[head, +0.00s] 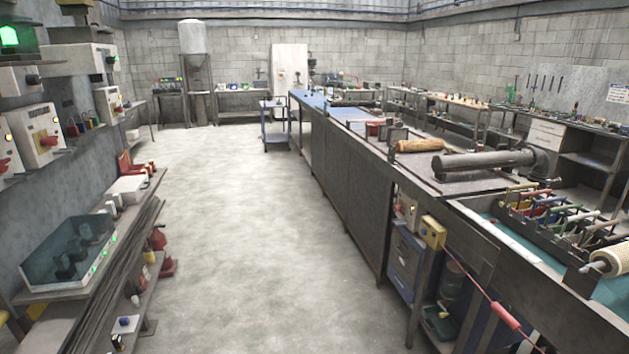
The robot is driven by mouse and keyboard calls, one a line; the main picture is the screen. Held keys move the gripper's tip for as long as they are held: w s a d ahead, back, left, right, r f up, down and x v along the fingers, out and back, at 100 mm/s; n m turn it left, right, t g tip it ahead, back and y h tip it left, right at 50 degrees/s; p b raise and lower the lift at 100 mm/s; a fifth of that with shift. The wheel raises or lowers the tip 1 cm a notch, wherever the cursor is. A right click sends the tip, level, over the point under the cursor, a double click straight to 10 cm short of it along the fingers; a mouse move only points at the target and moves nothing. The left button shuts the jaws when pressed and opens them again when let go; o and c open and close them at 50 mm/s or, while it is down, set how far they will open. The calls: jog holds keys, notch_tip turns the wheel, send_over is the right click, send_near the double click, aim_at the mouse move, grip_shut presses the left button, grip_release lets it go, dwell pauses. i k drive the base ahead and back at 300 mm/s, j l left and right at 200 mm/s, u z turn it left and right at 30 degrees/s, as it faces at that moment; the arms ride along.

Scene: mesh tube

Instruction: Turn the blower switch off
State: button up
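I cannot tell for sure which control is the blower switch. On the left wall, a pale switch box (38,120) carries a red knob on its front. A smaller pale box (105,101) hangs farther along that wall. Another box with a red knob (5,166) is cut by the left edge. On the side of the right bench are a small pale box with a red part (407,207) and a yellow box (432,232). Labels and switch positions are too small to read. My gripper is not in view.
A long workbench (350,186) runs down the right, with a dark metal tube (484,162) and a rack of coloured handles (548,212) on top. Left shelves (125,255) hold a glass-sided box (70,250). The concrete floor (235,220) between is clear.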

aim_at(396, 207)
jog(key=i+u, duration=0.35)
jog(key=i, duration=1.4)
jog(key=i+j+z, duration=0.1)
jog(key=i, duration=0.5)
jog(key=i+j+z, duration=0.1)
jog(key=i, duration=0.5)
jog(key=i+j+z, duration=0.15)
jog(key=i, duration=0.4)
jog(key=i+j+z, duration=0.2)
jog(key=i, duration=0.15)
jog(key=i+j+z, duration=0.2)
jog(key=i, duration=0.15)
